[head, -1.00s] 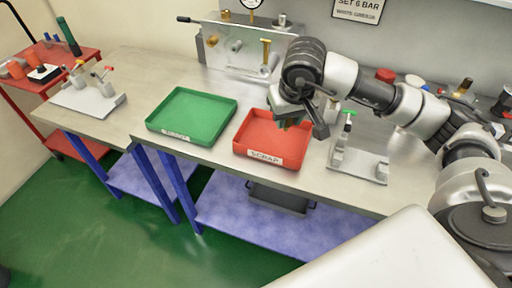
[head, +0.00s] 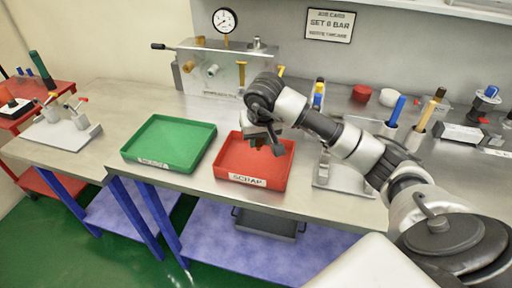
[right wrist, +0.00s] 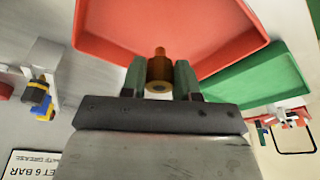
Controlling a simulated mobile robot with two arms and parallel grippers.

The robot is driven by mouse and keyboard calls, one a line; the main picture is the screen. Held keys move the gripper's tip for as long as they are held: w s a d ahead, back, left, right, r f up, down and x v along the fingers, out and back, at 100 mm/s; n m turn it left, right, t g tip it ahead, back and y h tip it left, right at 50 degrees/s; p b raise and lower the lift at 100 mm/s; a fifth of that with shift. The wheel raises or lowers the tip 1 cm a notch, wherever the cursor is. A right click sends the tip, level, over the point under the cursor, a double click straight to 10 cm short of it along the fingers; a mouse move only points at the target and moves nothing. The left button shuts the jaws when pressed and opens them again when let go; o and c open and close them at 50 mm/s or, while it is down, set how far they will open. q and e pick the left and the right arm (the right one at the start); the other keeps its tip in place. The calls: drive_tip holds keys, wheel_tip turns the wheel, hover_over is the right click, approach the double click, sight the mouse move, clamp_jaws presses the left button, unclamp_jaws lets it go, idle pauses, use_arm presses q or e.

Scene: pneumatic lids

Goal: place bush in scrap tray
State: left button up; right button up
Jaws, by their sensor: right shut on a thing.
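The red scrap tray (head: 270,170) stands on the steel bench, with a white label on its front wall. My right gripper (head: 262,146) is over the tray's back part. In the right wrist view my right gripper (right wrist: 160,78) is shut on a brass-coloured bush (right wrist: 160,74), held between its two greenish fingers. The red tray (right wrist: 230,30) shows beyond the bush there. In the head view the bush is hidden by the gripper and wrist. My left gripper is not in view.
A green tray (head: 168,145) stands left of the red one. A clamp fixture (head: 345,178) is right of it. A test block (head: 215,70) with a gauge (head: 225,20) stands behind. Cups with coloured handles (head: 420,130) stand at the right.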

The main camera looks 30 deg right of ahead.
sight(257, 147)
drive_tip(key=shift+w+a+f, duration=0.15)
drive_tip(key=shift+a+f, duration=0.3)
drive_tip(key=x, duration=0.1)
drive_tip(key=p+x, duration=0.1)
drive_tip(key=x, duration=0.1)
drive_tip(key=shift+s+a+f, duration=0.1)
drive_tip(key=shift+s+f, duration=0.1)
drive_tip(key=shift+s, duration=0.2)
drive_tip(key=shift+f, duration=0.15)
drive_tip(key=shift+f, duration=0.1)
drive_tip(key=o, duration=0.9)
drive_tip(key=shift+o, duration=0.2)
